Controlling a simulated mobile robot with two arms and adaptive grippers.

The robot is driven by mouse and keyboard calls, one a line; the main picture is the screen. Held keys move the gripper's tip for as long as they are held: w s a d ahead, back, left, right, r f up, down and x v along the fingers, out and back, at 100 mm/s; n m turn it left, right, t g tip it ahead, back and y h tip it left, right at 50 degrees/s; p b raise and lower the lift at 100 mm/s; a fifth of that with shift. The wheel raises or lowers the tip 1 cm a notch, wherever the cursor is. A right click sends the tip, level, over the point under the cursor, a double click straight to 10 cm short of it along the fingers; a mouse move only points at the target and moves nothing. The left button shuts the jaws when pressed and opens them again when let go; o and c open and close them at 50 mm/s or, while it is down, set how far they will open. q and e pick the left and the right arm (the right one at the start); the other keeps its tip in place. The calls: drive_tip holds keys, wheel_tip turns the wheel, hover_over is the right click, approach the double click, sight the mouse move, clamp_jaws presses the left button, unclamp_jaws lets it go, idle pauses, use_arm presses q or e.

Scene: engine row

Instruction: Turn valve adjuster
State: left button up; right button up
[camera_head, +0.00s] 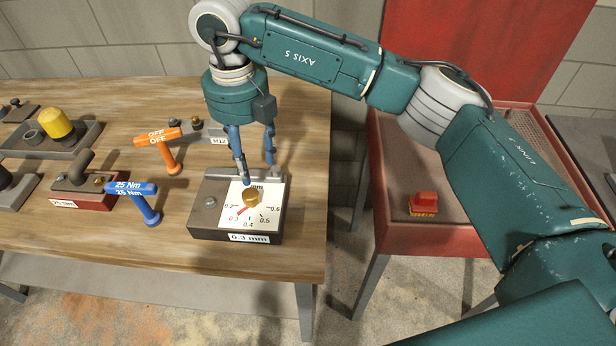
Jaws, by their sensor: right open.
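The valve adjuster (209,218) is a grey block near the table's right front edge. It has a white dial plate marked 0.2 to 0.6, a brass knob (251,196) and a front label reading 0.3 mm. A red pointer (243,210) reaches lower left from the knob, between the 0.2 and 0.3 marks and nearer 0.3. My right gripper (257,173) hangs from above with its blue-grey fingers apart and empty. Its tips are just above and behind the knob; I cannot tell whether they touch anything. My left gripper is not in view.
An orange OFF T-handle (170,157) and a blue 25 Nm T-handle (150,210) stand left of the adjuster. Fixtures, one with a yellow cap (55,123), fill the far left. A red cart (445,239) carrying a red brush-like item (424,204) is to the right.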

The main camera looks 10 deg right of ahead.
sight(250, 194)
drive_tip(key=shift+s+a+f, duration=0.15)
drive_tip(key=shift+s+a, duration=0.05)
drive_tip(key=shift+a, duration=0.1)
drive_tip(key=shift+s+a+f+p, duration=0.15)
drive_tip(key=shift+a+f+p, duration=0.5)
drive_tip(key=shift+f, duration=0.35)
wheel_tip(250, 194, down, 3)
drive_tip(key=shift+a+f+p, duration=0.1)
drive_tip(key=shift+a+p, duration=0.05)
drive_tip(key=shift+p, duration=0.4)
drive_tip(key=f, duration=0.1)
drive_tip(key=f+p, duration=0.1)
drive_tip(key=f, duration=0.1)
drive_tip(key=shift+d, duration=0.35)
drive_tip(key=shift+f, duration=1)
drive_tip(key=shift+a+f, duration=0.1)
drive_tip(key=c, duration=1.1)
drive_tip(key=shift+f+n+b, duration=0.2)
drive_tip(key=shift+n+b, duration=0.3)
drive_tip(key=shift+b, duration=0.35)
drive_tip(key=shift+c, duration=0.2)
drive_tip(key=shift+r, duration=0.25)
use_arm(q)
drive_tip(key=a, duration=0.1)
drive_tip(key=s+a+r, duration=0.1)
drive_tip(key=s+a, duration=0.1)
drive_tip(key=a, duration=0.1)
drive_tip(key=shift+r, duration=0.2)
use_arm(e)
drive_tip(key=o, duration=1.1)
